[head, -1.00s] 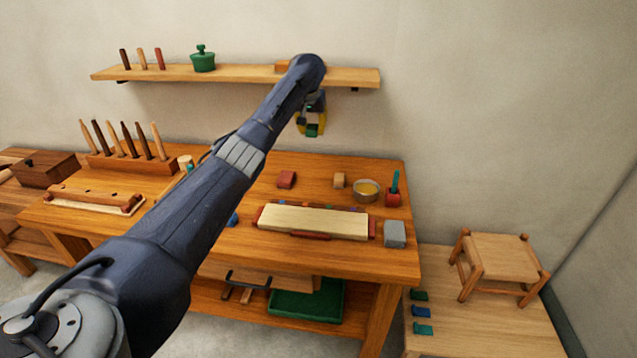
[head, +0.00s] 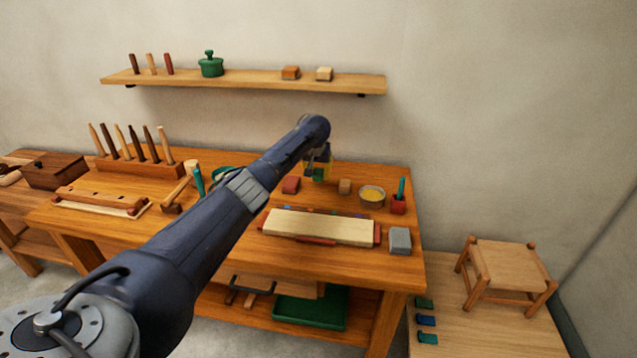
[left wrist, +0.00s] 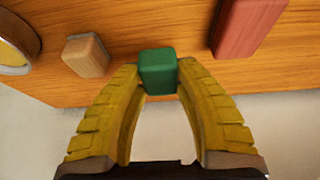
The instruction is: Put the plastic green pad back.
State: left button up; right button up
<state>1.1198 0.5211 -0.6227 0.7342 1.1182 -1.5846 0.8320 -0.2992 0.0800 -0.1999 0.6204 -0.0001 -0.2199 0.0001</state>
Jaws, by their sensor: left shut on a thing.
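My left gripper (head: 317,163) hangs low over the back of the workbench (head: 255,275). Its yellow fingers are shut on the small green pad (left wrist: 158,72), a rounded block held at the fingertips. The green pad also shows in the head view (head: 319,175), partly hidden by the fingers. A red pad (head: 290,185) and a tan pad (head: 344,186) lie on the bench with a gap between them, and the green pad is around that gap. I cannot tell whether the green pad touches the bench. My right gripper is not in view.
A bowl of yellow stuff (head: 372,196) and a red cup (head: 399,204) stand to the right. A pale board (head: 318,227) and a grey block (head: 400,240) lie in front. A wall shelf (head: 240,80) is above. My left arm hides part of the bench.

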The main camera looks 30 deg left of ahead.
aim_at(318, 188)
pick_arm(q)
jog(key=shift+f, duration=2.15)
jog(key=shift+f, duration=0.2)
jog(key=o, duration=1.2)
jog(key=shift+c, duration=0.2)
jog(key=v, duration=1.2)
jog(key=shift+r, duration=0.15)
